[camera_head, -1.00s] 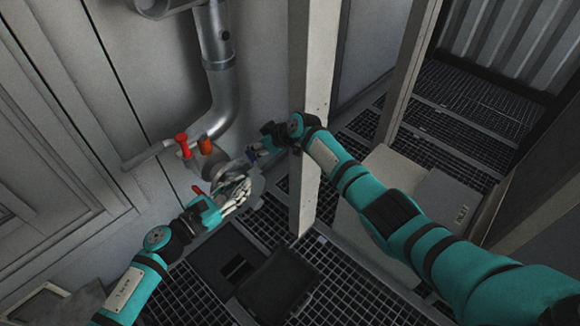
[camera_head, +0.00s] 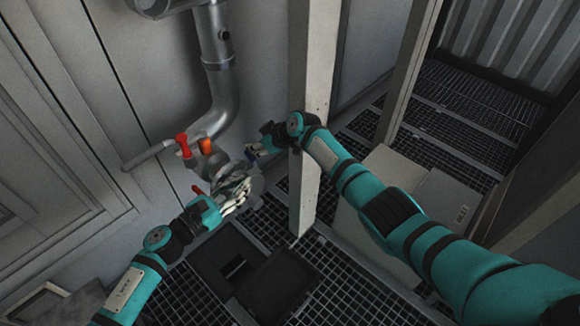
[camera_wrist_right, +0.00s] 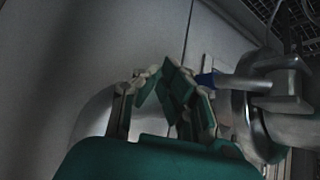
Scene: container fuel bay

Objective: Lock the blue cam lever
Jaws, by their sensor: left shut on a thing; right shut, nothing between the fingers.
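The blue cam lever (camera_wrist_right: 205,79) shows in the right wrist view as a blue tip on a metal arm, beside a round metal coupling (camera_wrist_right: 243,118). My right gripper (camera_wrist_right: 166,76) is shut and empty, just left of the blue tip. Whether they touch is unclear. In the head view the right gripper (camera_head: 257,148) is by the small blue lever end (camera_head: 249,156), above and right of the coupling. My left gripper (camera_head: 240,190) is below it, shut on the grey metal coupling (camera_head: 231,172). Its fingers hide much of the coupling.
A grey pipe (camera_head: 217,80) comes down the wall to a red-handled valve (camera_head: 183,142) and an orange part (camera_head: 205,146). A small red lever (camera_head: 197,190) lies by my left gripper. A pale post (camera_head: 308,90) stands close to my right gripper. An opening (camera_head: 225,262) is in the grated floor.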

